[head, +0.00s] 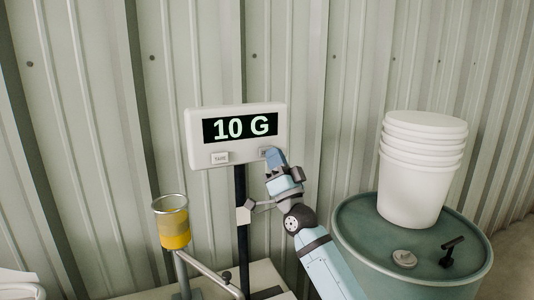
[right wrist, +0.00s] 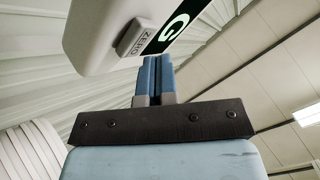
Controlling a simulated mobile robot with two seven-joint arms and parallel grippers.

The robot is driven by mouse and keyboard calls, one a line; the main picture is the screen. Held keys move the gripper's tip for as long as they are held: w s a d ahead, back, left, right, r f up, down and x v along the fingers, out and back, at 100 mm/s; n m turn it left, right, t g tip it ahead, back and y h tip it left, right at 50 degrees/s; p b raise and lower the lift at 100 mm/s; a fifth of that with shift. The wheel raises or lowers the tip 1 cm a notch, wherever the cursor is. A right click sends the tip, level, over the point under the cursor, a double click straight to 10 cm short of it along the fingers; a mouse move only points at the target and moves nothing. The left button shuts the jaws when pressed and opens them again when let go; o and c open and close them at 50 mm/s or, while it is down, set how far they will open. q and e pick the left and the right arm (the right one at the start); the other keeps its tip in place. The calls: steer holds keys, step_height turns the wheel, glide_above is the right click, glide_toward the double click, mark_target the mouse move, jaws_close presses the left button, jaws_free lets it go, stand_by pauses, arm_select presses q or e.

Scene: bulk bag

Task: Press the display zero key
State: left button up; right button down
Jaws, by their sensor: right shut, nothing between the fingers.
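The white scale display (head: 194,136) stands on a dark post and reads "10 G". Its TARE key (head: 220,158) is at the lower left of the front. The ZERO key (right wrist: 136,40) shows in the right wrist view at the display's lower edge; in the head view it is mostly hidden behind my fingers. My right gripper (head: 272,154) is shut and empty, with its blue fingertips at the ZERO key. In the right wrist view its fingertips (right wrist: 157,59) appear right beside the key; I cannot tell whether they touch it. My left gripper is not in view.
A green drum (head: 365,250) at the right carries a stack of white buckets (head: 422,180), a grey cap (head: 404,258) and a black-handled tool (head: 451,250). A clear cup with yellow contents (head: 174,232) stands left of the post. A corrugated wall is behind.

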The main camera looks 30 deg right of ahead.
steer(key=shift+w, duration=0.25)
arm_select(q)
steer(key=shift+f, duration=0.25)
arm_select(e)
steer(key=shift+w, duration=0.45)
stand_by(0.3)
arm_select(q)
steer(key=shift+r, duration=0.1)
arm_select(e)
steer(key=shift+s, duration=0.15)
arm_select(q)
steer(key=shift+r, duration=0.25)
arm_select(e)
steer(key=shift+s, duration=0.75)
arm_select(q)
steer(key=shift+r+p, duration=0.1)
steer(key=shift+p, duration=0.2)
arm_select(e)
steer(key=shift+s, duration=0.1)
arm_select(q)
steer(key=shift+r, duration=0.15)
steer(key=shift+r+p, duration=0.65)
steer(key=shift+p, duration=0.1)
arm_select(e)
steer(key=shift+s+a, duration=0.15)
steer(key=shift+s, duration=2.25)
